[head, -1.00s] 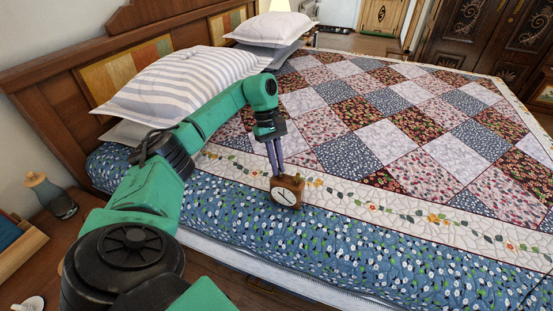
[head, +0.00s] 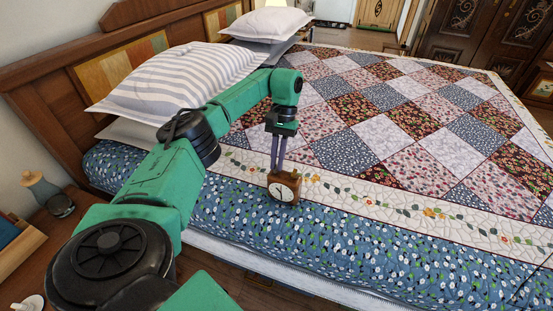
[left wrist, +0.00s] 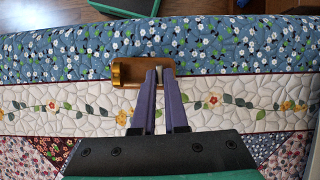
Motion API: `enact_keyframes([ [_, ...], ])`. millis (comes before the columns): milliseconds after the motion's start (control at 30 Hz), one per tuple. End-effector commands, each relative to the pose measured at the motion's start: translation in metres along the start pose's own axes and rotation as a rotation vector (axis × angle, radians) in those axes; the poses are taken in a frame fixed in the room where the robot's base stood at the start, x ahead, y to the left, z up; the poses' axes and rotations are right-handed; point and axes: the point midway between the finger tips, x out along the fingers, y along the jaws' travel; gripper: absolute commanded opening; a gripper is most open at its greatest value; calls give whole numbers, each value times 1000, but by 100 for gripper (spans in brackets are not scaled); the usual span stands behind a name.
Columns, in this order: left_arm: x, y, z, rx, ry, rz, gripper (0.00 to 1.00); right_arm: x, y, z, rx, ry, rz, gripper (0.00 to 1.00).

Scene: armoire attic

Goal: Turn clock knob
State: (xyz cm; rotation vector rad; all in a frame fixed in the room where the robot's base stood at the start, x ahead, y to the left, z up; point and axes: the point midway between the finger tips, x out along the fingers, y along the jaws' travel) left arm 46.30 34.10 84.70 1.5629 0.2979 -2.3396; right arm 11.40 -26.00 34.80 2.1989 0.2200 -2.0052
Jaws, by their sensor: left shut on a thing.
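A small brown clock (head: 284,187) with a white round face stands on the bed near its front edge, the face turned toward the head camera. My left gripper (head: 277,171) reaches down to the top and back of the clock, its fingers close together. In the left wrist view the clock (left wrist: 125,73) shows from above as a brown-gold frame, and the gripper's fingertips (left wrist: 157,66) are closed at its right part. The knob cannot be made out; the fingers hide that spot. My right gripper is not in view.
The bed's patchwork quilt (head: 390,125) lies flat with open room right of the clock. A striped pillow (head: 180,75) lies at the headboard, behind my left arm. A nightstand with a bottle (head: 45,190) stands at the left.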

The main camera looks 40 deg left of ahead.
Motion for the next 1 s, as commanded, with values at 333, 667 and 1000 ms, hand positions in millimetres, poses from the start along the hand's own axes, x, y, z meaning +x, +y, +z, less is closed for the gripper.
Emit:
enact_keyframes([
  [333,0,1,0,80,0,-32,0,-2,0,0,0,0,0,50],
  [667,0,1,0,83,-1,-33,0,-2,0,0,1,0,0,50],
  [1000,0,1,0,82,0,-33,41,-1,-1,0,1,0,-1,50],
])
